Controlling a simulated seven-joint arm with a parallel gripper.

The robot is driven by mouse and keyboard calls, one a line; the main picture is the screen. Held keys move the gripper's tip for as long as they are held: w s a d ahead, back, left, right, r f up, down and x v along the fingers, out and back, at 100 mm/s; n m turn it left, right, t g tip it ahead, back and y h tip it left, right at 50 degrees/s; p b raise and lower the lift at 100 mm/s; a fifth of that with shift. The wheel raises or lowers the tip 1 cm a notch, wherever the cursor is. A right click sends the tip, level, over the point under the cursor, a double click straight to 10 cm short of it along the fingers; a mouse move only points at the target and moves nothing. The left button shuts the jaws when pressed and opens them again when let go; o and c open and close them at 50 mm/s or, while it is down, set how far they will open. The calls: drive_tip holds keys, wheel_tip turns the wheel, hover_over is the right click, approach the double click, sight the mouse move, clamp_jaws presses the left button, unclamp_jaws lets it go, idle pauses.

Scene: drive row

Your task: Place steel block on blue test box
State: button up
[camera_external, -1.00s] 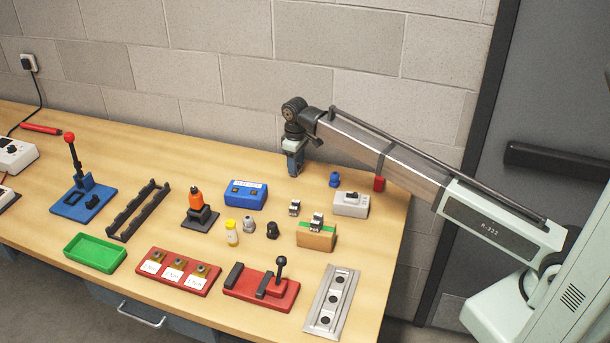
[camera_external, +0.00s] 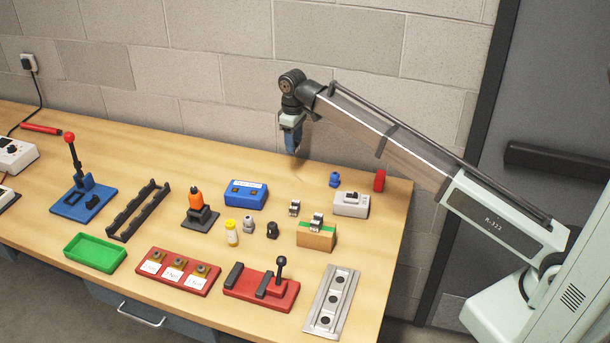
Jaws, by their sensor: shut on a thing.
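My gripper (camera_external: 292,146) is raised above the back of the table, near the wall, behind and to the right of the blue test box. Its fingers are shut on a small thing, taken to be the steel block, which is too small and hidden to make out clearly. The blue test box (camera_external: 245,195) sits on the table to the front left of my gripper. It has a white label and dark spots on its top, and nothing rests on it.
An orange-topped stand (camera_external: 196,208) is left of the box. A yellow-capped bottle (camera_external: 231,234) and small dark knobs lie in front. A grey switch box (camera_external: 351,204), a blue knob (camera_external: 335,180) and a red disc (camera_external: 379,181) are to the right.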

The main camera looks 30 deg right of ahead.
drive_tip(key=s+a+r+n, duration=0.2)
drive_tip(key=s+a, duration=0.2)
drive_tip(key=a, duration=0.7)
approach(246, 189)
drive_tip(key=shift+m, duration=0.4)
drive_tip(key=shift+a+f, duration=0.1)
drive_tip(key=shift+f, duration=2.45)
drive_tip(key=shift+f, duration=0.15)
drive_tip(key=o, duration=1.2)
drive_tip(key=shift+o, duration=0.2)
wheel_tip(246, 189, up, 12)
